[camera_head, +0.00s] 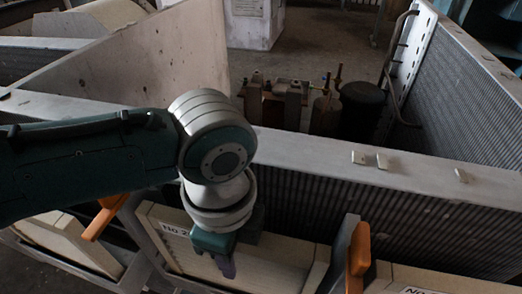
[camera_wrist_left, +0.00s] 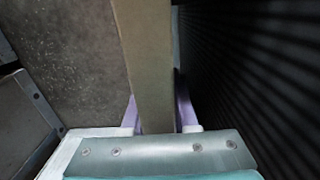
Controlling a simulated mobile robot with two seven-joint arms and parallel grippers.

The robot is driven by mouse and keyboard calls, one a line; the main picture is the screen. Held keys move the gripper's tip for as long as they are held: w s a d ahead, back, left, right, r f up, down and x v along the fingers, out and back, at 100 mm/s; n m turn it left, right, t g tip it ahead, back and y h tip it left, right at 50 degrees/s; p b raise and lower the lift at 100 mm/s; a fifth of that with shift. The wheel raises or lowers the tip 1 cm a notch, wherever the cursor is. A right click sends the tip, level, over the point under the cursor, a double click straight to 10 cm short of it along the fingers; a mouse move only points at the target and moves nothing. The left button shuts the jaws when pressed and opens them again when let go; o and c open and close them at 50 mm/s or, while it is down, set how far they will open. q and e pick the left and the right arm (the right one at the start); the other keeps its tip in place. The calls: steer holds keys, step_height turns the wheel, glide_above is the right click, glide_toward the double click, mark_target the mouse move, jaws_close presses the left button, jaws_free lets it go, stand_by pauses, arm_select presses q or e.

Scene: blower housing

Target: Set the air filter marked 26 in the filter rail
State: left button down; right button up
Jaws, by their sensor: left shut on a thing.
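A beige-framed air filter (camera_head: 285,255) stands at the bottom middle of the head view, in front of the dark finned coil. Its label reads "No 2" and my left gripper hides the rest, so I cannot confirm 26. My left gripper (camera_head: 227,263) reaches down from above and is shut on this filter's upper edge. In the left wrist view, the filter (camera_wrist_left: 146,60) runs between the purple fingertips (camera_wrist_left: 157,120). I cannot tell whether its lower edge sits in a rail; the bottom is out of view. My right gripper is not in view.
Orange latches (camera_head: 358,256) and (camera_head: 100,217) stand on both sides of the filter. Another filter (camera_head: 440,280) with a "No" label is at the lower right. A finned coil (camera_head: 380,215) lies behind. Pipes and a dark cylinder (camera_head: 362,105) are farther back.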

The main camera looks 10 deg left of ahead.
arm_select(q)
steer(key=shift+f, duration=0.25)
stand_by(0.5)
steer(key=shift+c, duration=0.6)
jaws_free()
stand_by(0.5)
steer(key=shift+r+p, duration=4.25)
steer(key=shift+p, duration=0.35)
